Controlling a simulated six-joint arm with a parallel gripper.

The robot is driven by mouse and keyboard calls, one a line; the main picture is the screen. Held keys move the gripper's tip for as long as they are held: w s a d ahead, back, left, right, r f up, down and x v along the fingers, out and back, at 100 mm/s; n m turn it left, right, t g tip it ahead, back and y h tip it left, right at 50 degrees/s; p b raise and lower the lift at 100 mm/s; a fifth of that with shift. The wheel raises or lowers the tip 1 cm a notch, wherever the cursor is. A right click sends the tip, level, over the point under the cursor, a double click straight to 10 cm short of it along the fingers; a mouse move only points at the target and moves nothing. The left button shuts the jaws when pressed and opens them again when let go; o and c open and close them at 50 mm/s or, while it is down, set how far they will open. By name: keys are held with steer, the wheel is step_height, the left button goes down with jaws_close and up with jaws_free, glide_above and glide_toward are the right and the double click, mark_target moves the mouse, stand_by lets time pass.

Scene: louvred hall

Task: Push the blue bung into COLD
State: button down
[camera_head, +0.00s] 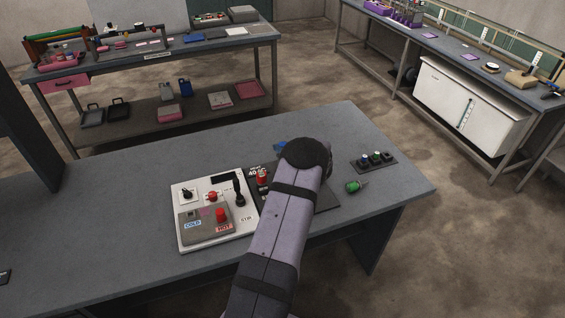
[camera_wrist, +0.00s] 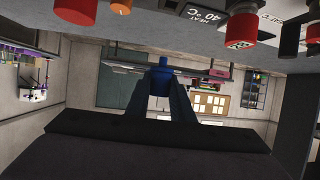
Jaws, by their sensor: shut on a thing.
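My gripper (camera_wrist: 161,82) is shut on the blue bung (camera_wrist: 161,72), which stands between the fingertips in the wrist view. The COLD label (camera_head: 192,224) is on the front left of a grey box (camera_head: 189,238) on a white panel (camera_head: 177,192). The HOT label (camera_head: 224,228) is to its right, with a red knob-like piece (camera_head: 221,214) above it. I cannot make out the opening at COLD. The bung appears apart from the panel.
A black lever (camera_head: 239,188) rises from the panel. The left and right parts of the bench (camera_head: 110,228) are mostly clear.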

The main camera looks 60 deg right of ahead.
steer(key=shift+r, duration=0.1)
steer(key=w+a+n+t+y+b, duration=0.1)
steer(key=w+a+n+y, duration=0.1)
steer(key=w+a, duration=0.55)
steer(key=w+a+n+t+y+b, duration=0.15)
steer(key=w+a, duration=0.25)
steer(key=w, duration=0.6)
steer(key=n+y, duration=0.9)
steer(key=y, duration=0.1)
glide_above(192, 219)
steer(key=w+d, duration=0.1)
steer(key=shift+d, duration=0.1)
steer(key=shift+f, duration=0.25)
steer(key=shift+f+b, duration=2.5)
steer(key=shift+f, duration=0.8)
